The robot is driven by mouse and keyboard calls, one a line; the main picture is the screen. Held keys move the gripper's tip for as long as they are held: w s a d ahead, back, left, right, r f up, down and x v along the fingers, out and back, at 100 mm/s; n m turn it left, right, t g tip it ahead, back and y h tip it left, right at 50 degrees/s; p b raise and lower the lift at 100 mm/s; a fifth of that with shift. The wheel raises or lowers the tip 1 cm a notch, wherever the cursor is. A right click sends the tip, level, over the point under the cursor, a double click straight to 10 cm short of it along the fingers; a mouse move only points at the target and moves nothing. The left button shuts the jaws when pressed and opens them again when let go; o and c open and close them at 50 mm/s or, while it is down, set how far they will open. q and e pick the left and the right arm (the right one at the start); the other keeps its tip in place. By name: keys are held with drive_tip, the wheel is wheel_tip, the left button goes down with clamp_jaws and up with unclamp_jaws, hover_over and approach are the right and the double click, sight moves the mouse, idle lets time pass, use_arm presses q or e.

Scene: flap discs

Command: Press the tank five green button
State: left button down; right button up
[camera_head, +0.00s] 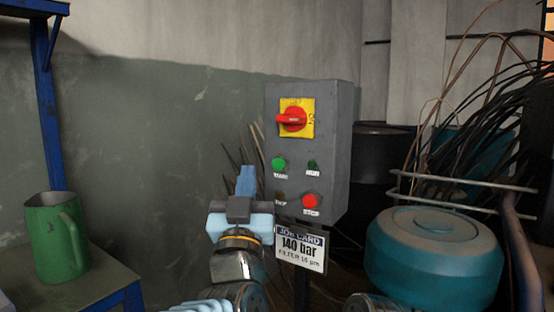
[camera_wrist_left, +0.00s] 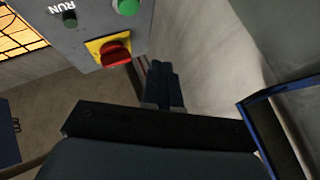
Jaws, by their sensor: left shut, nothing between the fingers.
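A grey control box (camera_head: 335,150) stands upright in the middle of the head view. Its green button (camera_head: 279,163) is on the left of the front face, above a START-like label; the green button (camera_wrist_left: 127,6) also shows at the top edge of the left wrist view. My left gripper (camera_head: 246,178) is shut and empty, its fingers pointing up, left of the box and slightly lower than the green button. The fingertips appear apart from the button. In the left wrist view the shut fingers (camera_wrist_left: 162,80) point toward the wall. No tank number is readable.
The box also carries a red rotary switch (camera_head: 291,118) on a yellow plate, a dark RUN lamp (camera_head: 312,166) and a red STOP button (camera_head: 310,201). A job card (camera_head: 302,248) hangs below. A teal tank (camera_head: 432,255) stands right; a green jug (camera_head: 55,236) is left.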

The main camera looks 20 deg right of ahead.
sight(279, 164)
use_arm(q)
drive_tip(key=shift+w+d+p, duration=0.55)
drive_tip(key=shift+w+d, duration=0.4)
drive_tip(key=shift+d, duration=0.25)
drive_tip(key=shift+w+d+p, duration=0.5)
drive_tip(key=shift+w+d, duration=0.4)
drive_tip(key=shift+d, duration=0.25)
drive_tip(key=shift+d, duration=0.1)
drive_tip(key=shift+w+d, duration=0.25)
drive_tip(key=shift+w+d, duration=0.3)
drive_tip(key=shift+d, duration=0.05)
idle(1.0)
drive_tip(key=shift+s+a+b, duration=0.6)
drive_tip(key=shift+a+b, duration=0.1)
drive_tip(key=shift+b, duration=0.25)
